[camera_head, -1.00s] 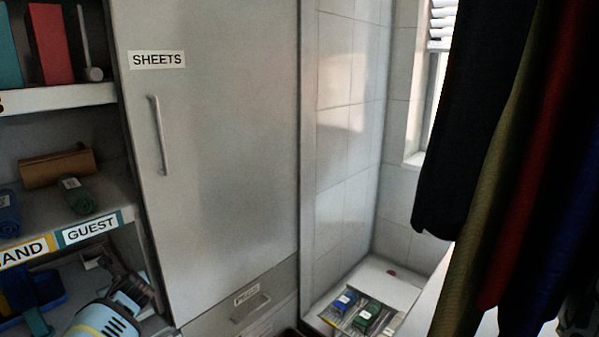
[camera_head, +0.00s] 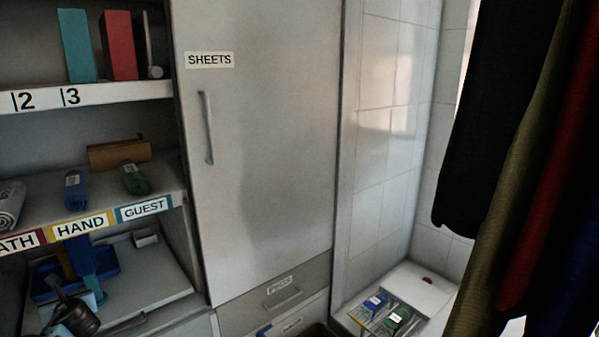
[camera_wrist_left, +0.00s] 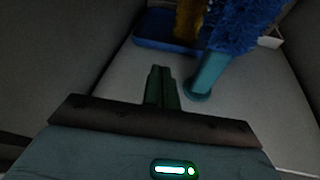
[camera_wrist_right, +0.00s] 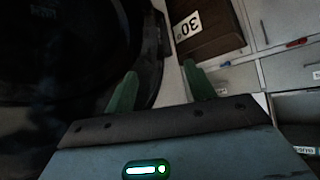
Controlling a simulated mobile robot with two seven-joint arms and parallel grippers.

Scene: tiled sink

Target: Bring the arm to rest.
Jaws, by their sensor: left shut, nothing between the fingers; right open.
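My left gripper (camera_wrist_left: 161,88) is shut and empty, its green fingers together in the left wrist view. It points over a pale shelf toward a blue tray (camera_wrist_left: 150,40) and a blue fluffy brush (camera_wrist_left: 245,25) with a teal handle, with a gap before them. In the head view, part of my left arm shows at the bottom left, by the lower shelf. My right gripper (camera_wrist_right: 160,86) is open and empty in the right wrist view, its green fingers apart. The right arm does not show in the head view.
A shelf unit (camera_head: 110,93) with rolled towels stands left of the SHEETS cabinet door (camera_head: 265,160). Dark clothes (camera_head: 490,130) hang at the right. In the right wrist view, a large dark round object fills the left and a brown box (camera_wrist_right: 215,40) marked 30° is beyond the fingers.

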